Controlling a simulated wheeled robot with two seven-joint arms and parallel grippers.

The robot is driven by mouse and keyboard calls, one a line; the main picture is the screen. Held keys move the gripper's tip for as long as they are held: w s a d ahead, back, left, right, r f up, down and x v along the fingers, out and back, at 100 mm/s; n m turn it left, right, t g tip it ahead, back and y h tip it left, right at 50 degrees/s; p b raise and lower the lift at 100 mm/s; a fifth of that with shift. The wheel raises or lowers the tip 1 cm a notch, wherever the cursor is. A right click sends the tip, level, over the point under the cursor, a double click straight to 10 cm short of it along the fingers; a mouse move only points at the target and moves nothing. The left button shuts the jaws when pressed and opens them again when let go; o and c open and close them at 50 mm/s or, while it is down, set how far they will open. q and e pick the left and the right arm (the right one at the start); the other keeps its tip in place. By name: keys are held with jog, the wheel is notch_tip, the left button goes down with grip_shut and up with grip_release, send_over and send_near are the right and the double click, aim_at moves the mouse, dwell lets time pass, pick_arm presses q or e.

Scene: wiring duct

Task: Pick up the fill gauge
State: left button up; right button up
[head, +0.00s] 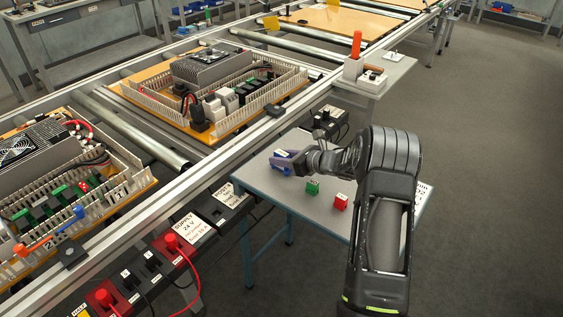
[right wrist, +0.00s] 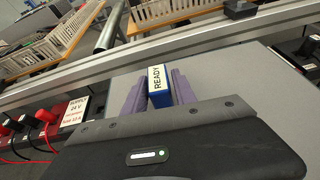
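My right gripper (head: 283,160) is over the small blue-grey table, in the middle of the head view. In the right wrist view its purple fingers (right wrist: 160,95) lie close along both sides of a blue block (right wrist: 160,100) with a white label reading READY. The fingers appear to touch the block; I cannot tell whether it is clear of the table top. In the head view the block (head: 283,152) is partly hidden by the fingers. No object is clearly recognisable as the fill gauge. My left gripper is not in view.
A conveyor rail (head: 225,145) runs behind, carrying wiring panels (head: 215,95). Red and black sockets (head: 175,243) line the front.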

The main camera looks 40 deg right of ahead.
aim_at(282, 153)
grip_shut()
jog(key=shift+r, duration=0.15)
dwell(0.4)
notch_tip(282, 153, up, 9)
jog(key=shift+r, duration=0.4)
dwell(0.5)
